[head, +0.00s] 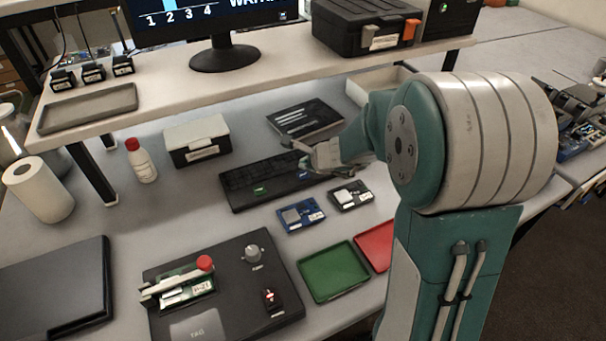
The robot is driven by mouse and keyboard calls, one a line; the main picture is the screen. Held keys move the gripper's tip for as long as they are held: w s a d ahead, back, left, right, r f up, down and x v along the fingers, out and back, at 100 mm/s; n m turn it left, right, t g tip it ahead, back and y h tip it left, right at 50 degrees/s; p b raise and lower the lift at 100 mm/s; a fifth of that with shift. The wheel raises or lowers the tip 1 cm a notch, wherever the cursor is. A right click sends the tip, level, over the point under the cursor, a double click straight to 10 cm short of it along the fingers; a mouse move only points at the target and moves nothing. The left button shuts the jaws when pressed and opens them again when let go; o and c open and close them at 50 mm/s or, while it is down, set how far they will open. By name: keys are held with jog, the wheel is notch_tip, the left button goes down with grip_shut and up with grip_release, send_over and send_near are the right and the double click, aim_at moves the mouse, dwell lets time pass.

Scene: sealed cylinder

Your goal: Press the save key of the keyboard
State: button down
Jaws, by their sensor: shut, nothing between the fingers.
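The black keyboard (236,184) lies on the lower bench below the shelf. A small green key (259,190) shows on its left half, and a small blue key (303,175) shows farther right, close to my gripper. I cannot read the key labels, so I cannot tell which one is the save key. My gripper (304,157) is shut and empty over the right part of the keyboard, fingers pointing left. It hides some of the keys there. I cannot tell whether the fingertips touch any key.
A monitor (226,58) and a black case (366,28) stand on the shelf above. In front of the keyboard lie a blue module (301,215), a dark module (351,195), a green tray (333,271), a red tray (376,245) and a black fixture (225,300). A white-lidded box (196,139) stands behind left.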

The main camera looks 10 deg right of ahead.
aim_at(305, 176)
jog(key=shift+r, duration=2.05)
jog(key=shift+s+a+r, duration=0.1)
jog(key=shift+r, duration=0.05)
jog(key=s+a+r+n+g, duration=0.1)
jog(key=s+a+r+n, duration=0.1)
jog(key=s+r+n, duration=0.3)
jog(key=s+a+r+n+g, duration=0.1)
jog(key=s+a+r+n, duration=0.2)
jog(key=s+n, duration=0.45)
jog(key=s+d+n+h, duration=0.1)
jog(key=s+d+n, duration=0.1)
jog(key=s+n, duration=0.3)
jog(key=s+d+r+n+h, duration=0.1)
jog(key=s+n, duration=0.4)
jog(key=s, duration=0.6)
jog(key=shift+d+g+h, duration=0.4)
jog(key=shift+d+h, duration=0.4)
jog(key=shift+d, duration=0.1)
